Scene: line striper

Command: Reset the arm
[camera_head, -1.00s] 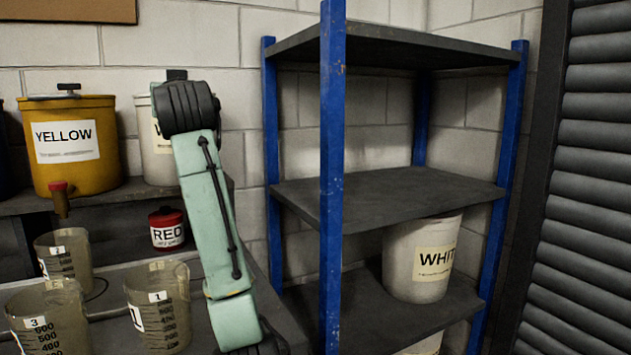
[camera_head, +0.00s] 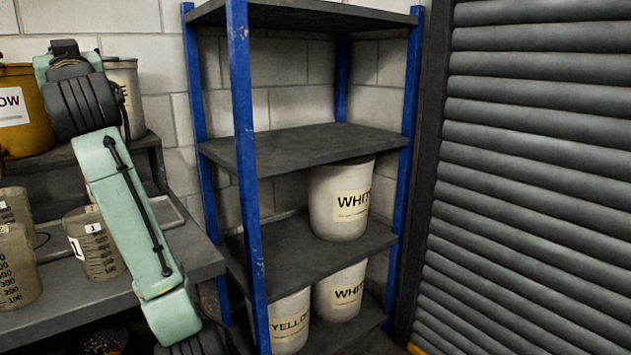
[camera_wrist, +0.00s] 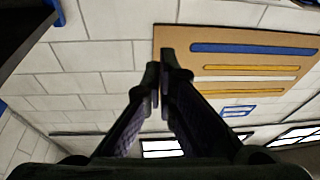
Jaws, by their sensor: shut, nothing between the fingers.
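My gripper (camera_wrist: 160,82) shows in the wrist view, its two dark fingers together at the tips with nothing between them. It points at the white block wall (camera_wrist: 100,70), apart from it. In the head view my green arm stands bent at the left, in front of the bench, and the gripper itself is not seen there.
A blue-posted shelf rack (camera_head: 245,150) stands right of my arm, with white buckets (camera_head: 340,200) on its lower shelves. A bench (camera_head: 200,262) at left holds measuring jugs (camera_head: 95,243). A roller shutter (camera_head: 540,180) fills the right. A board with coloured bars (camera_wrist: 180,75) hangs on the wall.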

